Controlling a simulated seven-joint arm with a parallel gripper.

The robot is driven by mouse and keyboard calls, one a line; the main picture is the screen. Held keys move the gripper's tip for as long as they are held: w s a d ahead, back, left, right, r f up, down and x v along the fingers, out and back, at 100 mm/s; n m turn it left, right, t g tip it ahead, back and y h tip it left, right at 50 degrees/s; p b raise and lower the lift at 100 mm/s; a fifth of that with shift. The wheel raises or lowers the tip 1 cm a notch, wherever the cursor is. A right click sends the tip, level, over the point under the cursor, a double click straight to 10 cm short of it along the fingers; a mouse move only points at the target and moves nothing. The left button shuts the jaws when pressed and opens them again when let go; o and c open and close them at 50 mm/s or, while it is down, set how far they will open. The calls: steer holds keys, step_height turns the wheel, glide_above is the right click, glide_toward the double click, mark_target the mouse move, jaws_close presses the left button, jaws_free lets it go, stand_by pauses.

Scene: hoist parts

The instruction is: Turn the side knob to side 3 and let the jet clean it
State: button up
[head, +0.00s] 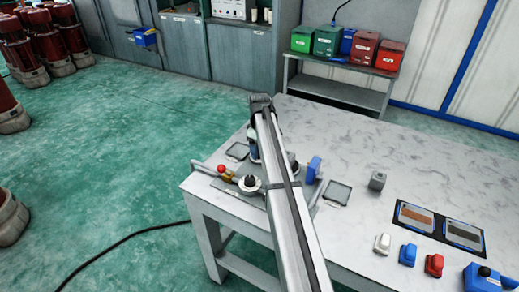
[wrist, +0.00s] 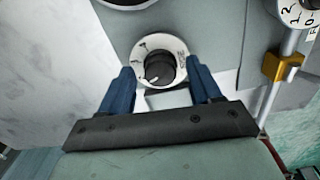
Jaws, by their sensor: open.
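In the wrist view the side knob (wrist: 158,68) is a dark knob on a white dial lettered "SIDE" at its right. A pale line on the knob points to the lower left of the picture; the side marks are too small to read surely. My gripper (wrist: 161,80) is open, with one blue finger on each side of the dial. I cannot tell whether the fingers touch it. In the head view my arm hides the side knob and most of the fixture. I cannot make out a jet or the part to be cleaned.
A second, numbered dial (wrist: 301,10) and a rod with a brass clamp (wrist: 284,66) stand close at the right in the wrist view. A red ball (head: 221,169) is at the table's left edge. Grey block (head: 377,181) and red switch (head: 434,265) lie right. The table's back is clear.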

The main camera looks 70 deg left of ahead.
steer(key=shift+f, duration=0.15)
steer(key=c, duration=1)
